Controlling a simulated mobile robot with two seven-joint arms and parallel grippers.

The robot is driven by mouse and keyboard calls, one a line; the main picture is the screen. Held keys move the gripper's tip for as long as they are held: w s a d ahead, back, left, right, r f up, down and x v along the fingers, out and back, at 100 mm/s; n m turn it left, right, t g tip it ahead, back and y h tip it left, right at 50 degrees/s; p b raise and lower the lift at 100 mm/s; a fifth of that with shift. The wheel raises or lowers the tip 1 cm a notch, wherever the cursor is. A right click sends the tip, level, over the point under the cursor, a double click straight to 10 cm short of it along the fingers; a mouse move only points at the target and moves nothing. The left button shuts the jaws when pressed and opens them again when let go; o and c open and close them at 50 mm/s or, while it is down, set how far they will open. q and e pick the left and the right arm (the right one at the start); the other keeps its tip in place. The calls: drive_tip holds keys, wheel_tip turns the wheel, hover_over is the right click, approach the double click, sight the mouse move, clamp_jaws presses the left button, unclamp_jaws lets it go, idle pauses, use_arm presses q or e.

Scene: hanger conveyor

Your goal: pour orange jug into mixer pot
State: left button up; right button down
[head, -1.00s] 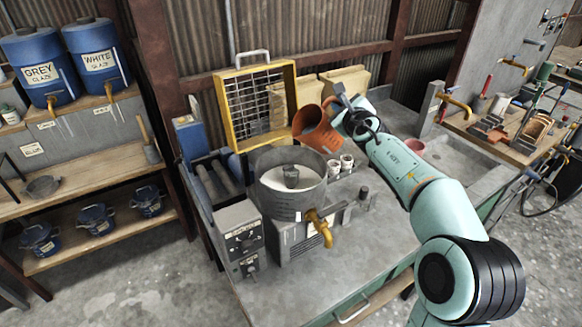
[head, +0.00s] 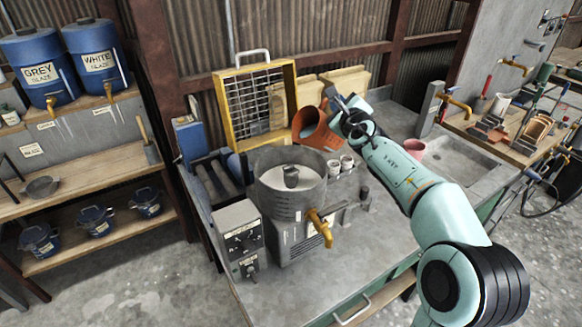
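The orange jug (head: 314,130) is held up at the right rim side of the mixer pot, tilted with its mouth facing left and toward the camera. My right gripper (head: 338,112) is at the jug's right side, at its handle, and appears shut on it; the fingertips are partly hidden. The mixer pot (head: 290,203) is a grey metal drum with pale contents and a central hub (head: 290,176). No stream from the jug is visible. My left gripper is not in view.
A yellow guard frame with wire mesh (head: 221,112) stands behind the pot. A control box (head: 238,236) and brass tap (head: 320,228) are at its front. Small white cups (head: 346,162) and a pink cup (head: 414,149) stand right. The front bench top (head: 330,275) is clear.

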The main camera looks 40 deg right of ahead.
drive_tip(key=shift+r, duration=0.15)
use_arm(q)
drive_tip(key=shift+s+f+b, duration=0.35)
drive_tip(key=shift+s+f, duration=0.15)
use_arm(e)
drive_tip(key=shift+a+n, duration=0.35)
drive_tip(key=shift+n, duration=0.15)
drive_tip(key=shift+r, duration=0.1)
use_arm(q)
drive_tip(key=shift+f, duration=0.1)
use_arm(e)
drive_tip(key=shift+w, duration=0.1)
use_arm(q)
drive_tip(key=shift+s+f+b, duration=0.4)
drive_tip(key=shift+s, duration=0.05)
use_arm(e)
drive_tip(key=shift+a+n+t, duration=0.35)
drive_tip(key=shift+n+t, duration=0.05)
drive_tip(key=shift+n, duration=0.1)
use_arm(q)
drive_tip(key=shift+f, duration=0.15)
use_arm(e)
drive_tip(key=shift+a, duration=0.15)
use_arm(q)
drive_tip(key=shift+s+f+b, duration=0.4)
use_arm(e)
drive_tip(key=shift+a+n+h, duration=0.3)
drive_tip(key=shift+n, duration=0.2)
